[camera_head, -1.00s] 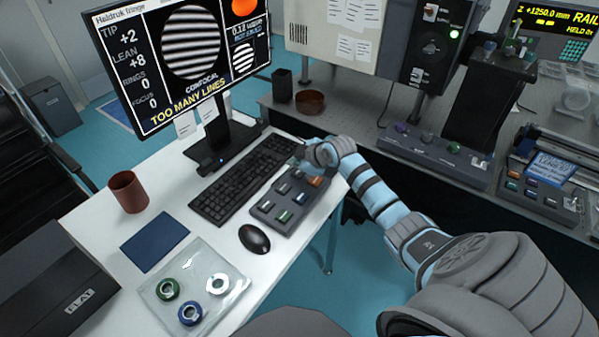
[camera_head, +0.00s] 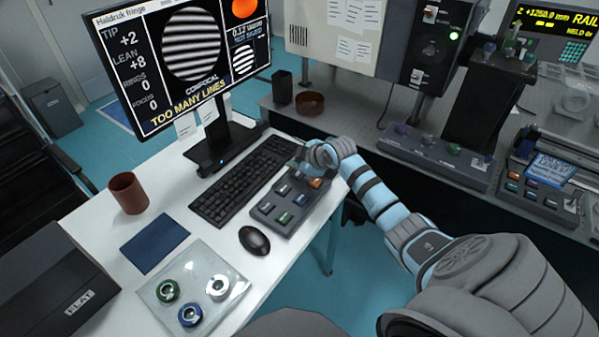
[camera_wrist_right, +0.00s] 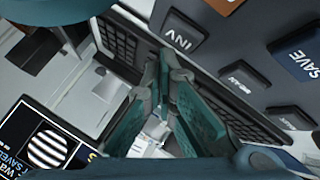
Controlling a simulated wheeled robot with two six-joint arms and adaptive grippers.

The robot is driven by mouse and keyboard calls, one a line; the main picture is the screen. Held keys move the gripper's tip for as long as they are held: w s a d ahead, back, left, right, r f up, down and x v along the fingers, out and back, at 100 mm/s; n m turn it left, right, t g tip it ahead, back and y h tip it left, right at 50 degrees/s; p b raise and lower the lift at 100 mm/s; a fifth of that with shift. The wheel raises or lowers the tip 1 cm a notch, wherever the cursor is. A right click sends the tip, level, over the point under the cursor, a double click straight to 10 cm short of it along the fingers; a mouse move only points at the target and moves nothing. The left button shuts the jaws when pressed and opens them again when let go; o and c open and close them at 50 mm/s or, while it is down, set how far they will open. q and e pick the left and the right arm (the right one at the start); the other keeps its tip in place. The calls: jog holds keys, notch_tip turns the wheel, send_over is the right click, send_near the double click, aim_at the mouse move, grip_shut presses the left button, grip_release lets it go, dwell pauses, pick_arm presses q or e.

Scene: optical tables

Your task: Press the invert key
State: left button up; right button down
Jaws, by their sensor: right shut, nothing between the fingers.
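A dark grey keypad (camera_head: 307,210) with several coloured keys lies on the white desk beside the keyboard. In the right wrist view, a dark key marked INV (camera_wrist_right: 183,37) sits on this keypad, with a blue SAVE key (camera_wrist_right: 300,58) farther right. My right gripper (camera_head: 301,164) is over the far end of the keypad in the head view. In the right wrist view its shut, empty fingertips (camera_wrist_right: 165,62) are next to the INV key's edge in the picture. I cannot tell whether they touch it. My left gripper is not in view.
A monitor (camera_head: 190,45) shows striped fringes and "TOO MANY LINES". The keyboard (camera_head: 240,185), mouse (camera_head: 254,240), brown cup (camera_head: 128,193) and a clear tray (camera_head: 230,262) with rings share the desk. An optical table (camera_head: 350,110) with control boxes stands behind on the right.

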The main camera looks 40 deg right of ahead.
aim_at(297, 174)
jog(key=shift+f, duration=0.45)
jog(key=shift+s+f+b, duration=0.1)
jog(key=shift+f+b, duration=0.25)
jog(key=shift+f, duration=0.1)
dwell(0.6)
jog(key=shift+r, duration=0.1)
jog(key=shift+r+p, duration=0.8)
jog(key=shift+p, duration=0.15)
notch_tip(297, 174, up, 5)
jog(key=p, duration=0.5)
jog(key=shift+r, duration=0.1)
